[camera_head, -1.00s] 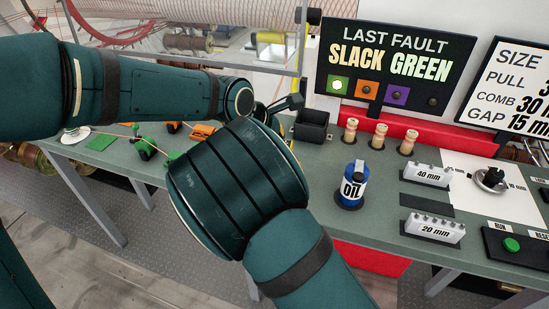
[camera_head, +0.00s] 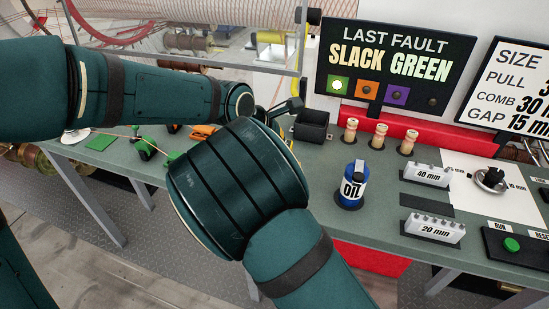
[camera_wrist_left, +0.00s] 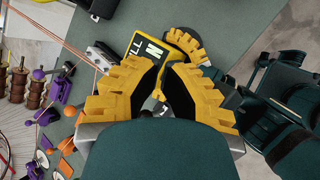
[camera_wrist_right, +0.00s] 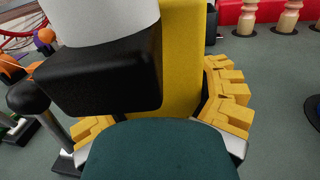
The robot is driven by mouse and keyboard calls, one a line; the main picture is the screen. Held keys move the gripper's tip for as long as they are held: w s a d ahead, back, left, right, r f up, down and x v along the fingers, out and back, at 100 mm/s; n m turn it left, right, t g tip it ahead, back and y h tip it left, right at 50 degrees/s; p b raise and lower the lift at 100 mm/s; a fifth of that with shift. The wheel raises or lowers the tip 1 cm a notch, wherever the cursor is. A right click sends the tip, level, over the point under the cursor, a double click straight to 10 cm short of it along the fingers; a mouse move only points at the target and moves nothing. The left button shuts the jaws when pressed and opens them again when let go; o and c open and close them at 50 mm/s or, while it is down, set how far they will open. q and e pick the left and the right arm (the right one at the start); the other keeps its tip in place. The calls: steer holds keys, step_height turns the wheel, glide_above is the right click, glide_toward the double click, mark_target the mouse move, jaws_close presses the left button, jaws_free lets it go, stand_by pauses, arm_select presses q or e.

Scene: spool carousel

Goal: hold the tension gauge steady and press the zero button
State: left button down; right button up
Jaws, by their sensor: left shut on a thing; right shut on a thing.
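The tension gauge (camera_wrist_left: 143,46) is a yellow body with a dark display reading N and lettering, seen in the left wrist view. My left gripper (camera_wrist_left: 158,98) is shut on it, its yellow toothed fingers on either side. More yellow toothed fingers at the gauge's far end appear to be my right gripper's. In the right wrist view a tall yellow body, apparently the gauge (camera_wrist_right: 183,65), stands between the fingers of my right gripper (camera_wrist_right: 165,105), which is shut on it. A black block and white cylinder cover its left side. My arms hide gauge and grippers in the head view. I cannot make out the zero button.
A blue oil bottle (camera_head: 351,186) stands right of my right wrist. Wooden pegs (camera_head: 380,134), a black bin (camera_head: 311,126) and grey comb blocks (camera_head: 427,174) are on the green bench. Orange, purple and green guides and a thread lie to the left.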

arm_select(q)
steer(key=shift+f, duration=0.55)
stand_by(0.9)
steer(key=shift+r, duration=0.95)
steer(key=shift+r, duration=2.5)
arm_select(e)
steer(key=o, duration=1.4)
steer(key=shift+c, duration=0.2)
